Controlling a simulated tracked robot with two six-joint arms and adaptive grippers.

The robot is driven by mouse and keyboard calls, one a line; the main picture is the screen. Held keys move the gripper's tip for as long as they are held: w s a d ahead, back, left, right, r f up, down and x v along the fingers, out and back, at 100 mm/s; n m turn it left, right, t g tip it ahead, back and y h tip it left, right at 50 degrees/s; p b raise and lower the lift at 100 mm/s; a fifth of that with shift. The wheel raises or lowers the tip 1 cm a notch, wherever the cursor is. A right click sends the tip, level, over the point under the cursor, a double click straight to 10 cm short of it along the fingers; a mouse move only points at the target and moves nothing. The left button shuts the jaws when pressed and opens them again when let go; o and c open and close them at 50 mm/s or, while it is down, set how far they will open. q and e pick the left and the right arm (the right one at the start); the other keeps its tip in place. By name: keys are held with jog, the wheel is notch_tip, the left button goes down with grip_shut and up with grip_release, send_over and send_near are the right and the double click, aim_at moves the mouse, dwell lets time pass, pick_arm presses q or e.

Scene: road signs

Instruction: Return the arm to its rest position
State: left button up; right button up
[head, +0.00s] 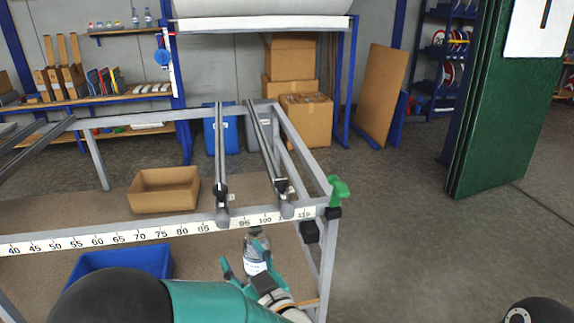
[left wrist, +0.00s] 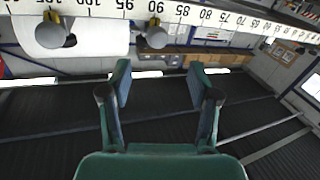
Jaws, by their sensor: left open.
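My left arm comes in from the bottom of the head view. Its teal left gripper (head: 246,262) is in front of the metal frame table (head: 325,250), below the white ruler strip (head: 150,233). In the left wrist view the left gripper (left wrist: 158,78) is open, with nothing between its fingers. The right gripper is not in view.
A cardboard box (head: 165,190) and a blue bin (head: 122,261) sit on the lower shelf. Two metal bars (head: 217,150) (head: 263,150) cross the frame, and a green knob (head: 339,190) is at its corner. The floor (head: 420,240) to the right is clear.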

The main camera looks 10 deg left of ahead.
pick_arm(q)
jog(key=a+f+g+y+p, duration=0.2)
jog(key=a+f+g+p, duration=0.15)
jog(key=a, duration=0.65)
jog(key=s+a+f+m+g+h+p, duration=0.1)
jog(key=a+f+m+h+p, duration=0.15)
jog(key=f, duration=0.55)
jog(key=s+a+f+m+g+h+p, duration=0.1)
jog(key=a+f+h+p, duration=0.2)
jog(key=f, duration=0.4)
jog(key=s+d+f+m+g+h, duration=0.1)
jog(key=s+d+f+g+h, duration=0.3)
jog(key=s+d, duration=0.4)
jog(key=s+d+f+m+g+h, duration=0.2)
jog(key=s+d+f+g+h, duration=0.2)
jog(key=s, duration=0.7)
jog(key=d+f+h, duration=0.2)
jog(key=d+h, duration=0.1)
jog(key=d, duration=0.1)
jog(key=shift+s+d+p, duration=0.15)
jog(key=shift+s+p, duration=0.15)
jog(key=shift+p, duration=0.05)
jog(key=shift+m, duration=0.25)
